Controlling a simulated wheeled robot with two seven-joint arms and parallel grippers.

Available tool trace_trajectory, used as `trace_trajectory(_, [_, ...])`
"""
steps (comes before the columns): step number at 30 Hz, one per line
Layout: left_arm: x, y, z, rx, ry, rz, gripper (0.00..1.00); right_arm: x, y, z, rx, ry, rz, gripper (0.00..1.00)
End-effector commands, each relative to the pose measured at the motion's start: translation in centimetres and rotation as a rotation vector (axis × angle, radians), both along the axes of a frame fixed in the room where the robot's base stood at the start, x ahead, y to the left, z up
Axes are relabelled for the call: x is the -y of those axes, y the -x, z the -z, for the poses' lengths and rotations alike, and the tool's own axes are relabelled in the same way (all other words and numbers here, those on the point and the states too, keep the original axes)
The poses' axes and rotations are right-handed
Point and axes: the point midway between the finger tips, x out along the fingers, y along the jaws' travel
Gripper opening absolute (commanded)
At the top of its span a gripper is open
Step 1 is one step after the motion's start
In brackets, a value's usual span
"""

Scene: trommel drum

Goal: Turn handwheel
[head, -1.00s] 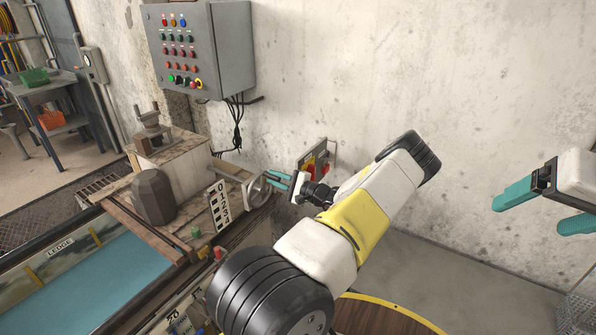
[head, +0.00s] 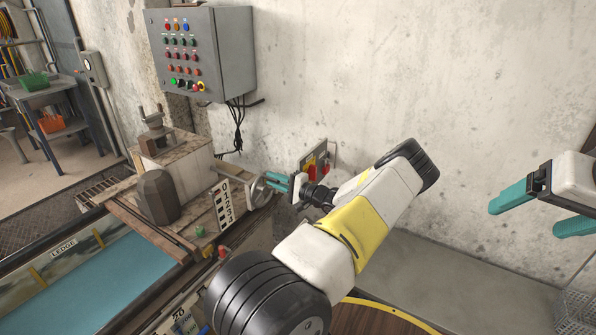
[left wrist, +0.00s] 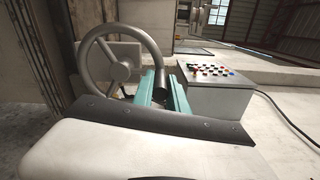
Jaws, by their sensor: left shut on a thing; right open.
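The handwheel (head: 258,193) is a grey spoked ring on the near end of the wooden box machine, seen at a steep angle in the head view. In the left wrist view the handwheel (left wrist: 92,48) shows large, with its hub and spokes. My left gripper (head: 271,180) has its teal fingers closed on the right side of the rim. In the left wrist view the fingers of my left gripper (left wrist: 163,88) lie on both sides of the rim's lower right part. My right gripper (head: 527,214) is open and empty, far right, away from the wheel.
A white number scale (head: 221,206) stands beside the wheel. A grey control panel (head: 228,55) hangs on the wall above. A small box with a red switch (head: 315,160) is on the wall close behind my left gripper. A blue channel (head: 75,290) runs lower left.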

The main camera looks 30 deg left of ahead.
Motion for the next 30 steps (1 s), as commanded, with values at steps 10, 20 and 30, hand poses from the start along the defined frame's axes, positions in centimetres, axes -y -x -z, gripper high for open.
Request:
trace_trajectory(10, [0.0, 0.1, 0.1, -0.002, 0.000, -0.002, 0.40, 0.0, 0.0, 0.0, 0.000, 0.000, 0.000, 0.82])
trace_trajectory(20, [1.3, 0.1, 0.1, -0.001, 0.002, 0.001, 0.40, 0.0, 0.0, 0.0, 0.000, 0.000, 0.000, 0.82])
trace_trajectory(30, [6.7, 0.6, 0.1, -0.002, 0.001, 0.000, 0.40, 0.0, 0.0, 0.0, 0.000, 0.000, 0.000, 0.82])
